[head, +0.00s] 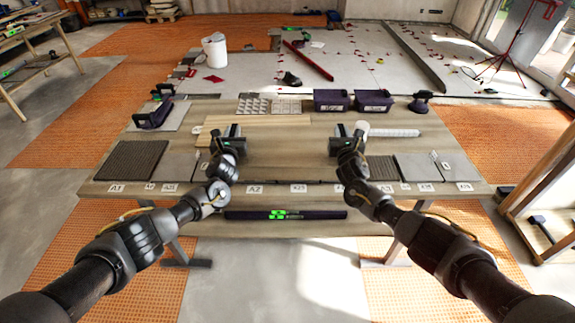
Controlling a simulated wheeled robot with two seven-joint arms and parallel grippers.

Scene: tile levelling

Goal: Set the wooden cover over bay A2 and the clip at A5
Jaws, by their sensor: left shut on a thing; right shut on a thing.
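The wooden cover (287,152) appears as a wide wood-toned board between my two grippers, over the front middle of the table; its edges blend with the wooden tabletop. My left gripper (231,133) is shut at its left side, and my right gripper (346,133) is shut at its right side. The A2 label (255,189) is on the table's front edge, below the board's left part. Whether the board rests on the bay or hangs above it, I cannot tell. I cannot make out the clip or a label reading A5 at this size.
A dark ribbed tile (131,160) lies at left and grey tiles (417,167) at right. Purple bins (331,100), a white roll (362,128) and a dark suction-cup-like tool (420,102) stand behind. A green-lit level (285,214) lies below the front edge.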

